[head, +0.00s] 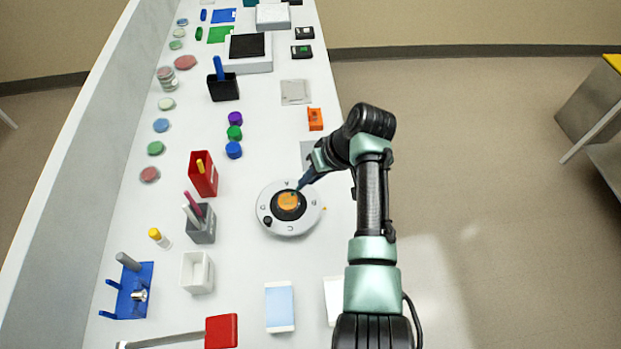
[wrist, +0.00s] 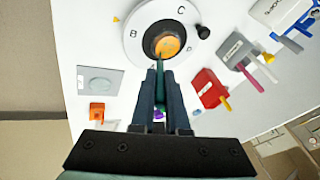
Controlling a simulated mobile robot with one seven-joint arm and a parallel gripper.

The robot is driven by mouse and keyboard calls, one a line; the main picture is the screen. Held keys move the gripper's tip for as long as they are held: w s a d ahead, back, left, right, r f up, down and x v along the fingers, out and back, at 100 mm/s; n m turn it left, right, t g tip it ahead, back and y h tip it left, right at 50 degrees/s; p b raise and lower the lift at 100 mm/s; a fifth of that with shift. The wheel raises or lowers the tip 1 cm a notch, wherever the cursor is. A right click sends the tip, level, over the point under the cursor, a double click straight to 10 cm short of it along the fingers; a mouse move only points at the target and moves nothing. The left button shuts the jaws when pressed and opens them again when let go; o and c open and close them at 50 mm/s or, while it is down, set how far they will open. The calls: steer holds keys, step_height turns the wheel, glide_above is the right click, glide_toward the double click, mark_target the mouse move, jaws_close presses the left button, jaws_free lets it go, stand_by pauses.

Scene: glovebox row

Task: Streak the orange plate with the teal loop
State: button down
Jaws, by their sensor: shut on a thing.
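The orange plate (head: 287,201) sits in the dark centre of a round white turntable (head: 268,196). In the wrist view the orange plate (wrist: 169,46) is just beyond my fingertips. My gripper (head: 302,184) comes in from the upper right of the plate. In the wrist view my gripper (wrist: 160,76) is shut on the thin teal loop (wrist: 159,90), whose shaft shows between the fingers. The loop's tip reaches the plate's near edge in the picture; I cannot tell whether it touches. Most of the loop is hidden by the fingers.
The turntable has letters and a dark knob (wrist: 203,32). A red holder (head: 202,175) and a grey holder (head: 201,224) stand to its left. An orange block (head: 315,119) is beyond it. Several coloured discs line the bench's left side. A white box (head: 197,272) stands nearer.

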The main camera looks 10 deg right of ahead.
steer(key=shift+a, duration=0.4)
stand_by(0.3)
steer(key=shift+s+p, duration=1.65)
steer(key=shift+p, duration=0.65)
stand_by(1.0)
steer(key=shift+a, duration=0.45)
steer(key=shift+w+b, duration=1.45)
steer(key=shift+w, duration=0.15)
stand_by(1.8)
